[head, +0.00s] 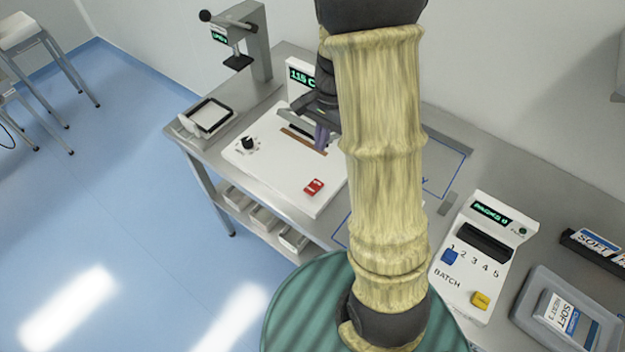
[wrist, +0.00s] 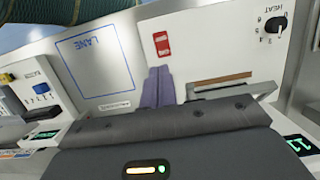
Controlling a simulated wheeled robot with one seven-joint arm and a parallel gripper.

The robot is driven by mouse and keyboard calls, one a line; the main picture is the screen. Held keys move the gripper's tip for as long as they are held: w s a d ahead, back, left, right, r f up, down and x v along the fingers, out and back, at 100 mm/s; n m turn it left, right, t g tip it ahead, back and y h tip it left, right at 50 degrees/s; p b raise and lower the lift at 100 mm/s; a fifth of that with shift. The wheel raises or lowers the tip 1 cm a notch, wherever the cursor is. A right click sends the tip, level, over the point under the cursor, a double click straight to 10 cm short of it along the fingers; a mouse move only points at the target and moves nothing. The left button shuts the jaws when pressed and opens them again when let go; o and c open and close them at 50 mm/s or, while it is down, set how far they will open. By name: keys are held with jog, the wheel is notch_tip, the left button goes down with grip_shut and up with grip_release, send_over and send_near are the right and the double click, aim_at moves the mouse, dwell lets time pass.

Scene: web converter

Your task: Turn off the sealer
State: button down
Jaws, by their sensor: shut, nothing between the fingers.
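The sealer is a white box (head: 275,155) on the steel bench, with a green display (head: 302,79) reading about 115 C. A red rocker switch (head: 314,187) sits on its near right corner; it also shows in the wrist view (wrist: 162,43). A black heat knob (head: 248,143) is on its left; the wrist view shows it (wrist: 277,22) at upper right. A brown sealing strip (wrist: 220,80) runs across the top. My gripper (head: 321,137) is shut and empty, above the sealer behind the switch. Its purple fingers (wrist: 158,85) appear apart from the switch. My arm hides the sealer's right rear part.
A press (head: 240,45) and a tray (head: 208,115) stand on the left of the bench. A batch counter (head: 483,255) with blue and yellow buttons is on the right, beside a grey bin (head: 525,305). A blue-outlined lane (wrist: 100,68) borders the sealer.

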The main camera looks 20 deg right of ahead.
aim_at(310, 190)
jog(key=p+x, duration=0.2)
jog(key=x, duration=1.2)
jog(key=shift+w+d+f, duration=0.1)
jog(key=shift+f, duration=0.05)
jog(key=shift+f, duration=0.1)
jog(key=shift+a+h, duration=0.3)
jog(key=shift+w+d, duration=0.35)
jog(key=shift+d, duration=0.45)
jog(key=shift+r, duration=0.2)
